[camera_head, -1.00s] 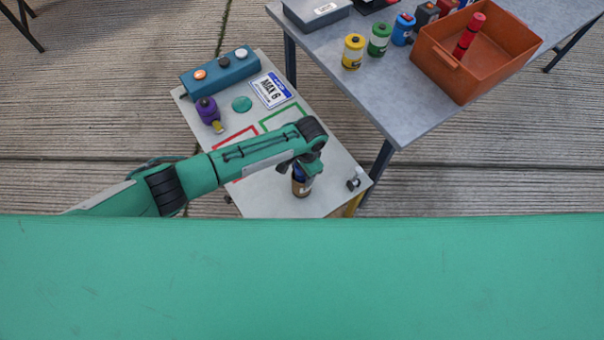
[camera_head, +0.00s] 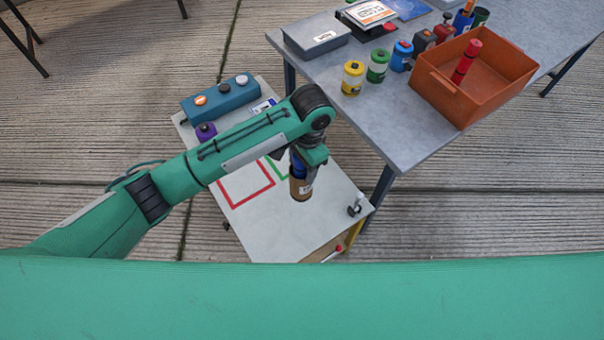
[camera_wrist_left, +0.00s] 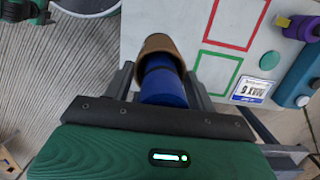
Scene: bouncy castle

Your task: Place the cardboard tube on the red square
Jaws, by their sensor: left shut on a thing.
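My left gripper (camera_head: 300,168) is shut on the brown cardboard tube (camera_head: 300,189), which hangs roughly upright, apparently above the pale board. In the left wrist view the tube (camera_wrist_left: 160,44) sits between the fingers (camera_wrist_left: 162,82), with a blue cylindrical part (camera_wrist_left: 163,85) at its near end. The red square (camera_head: 265,189) is an empty outline on the board, left of the tube and partly behind my arm. It also shows at the top of the left wrist view (camera_wrist_left: 206,30). My right gripper is not in view.
The pale board (camera_head: 290,232) also bears a green outline (camera_head: 281,171), a teal button box (camera_head: 221,97) and a purple item (camera_head: 206,131). A grey table (camera_head: 400,125) with several small canisters and an orange bin (camera_head: 442,99) stands to the right. The board's front is clear.

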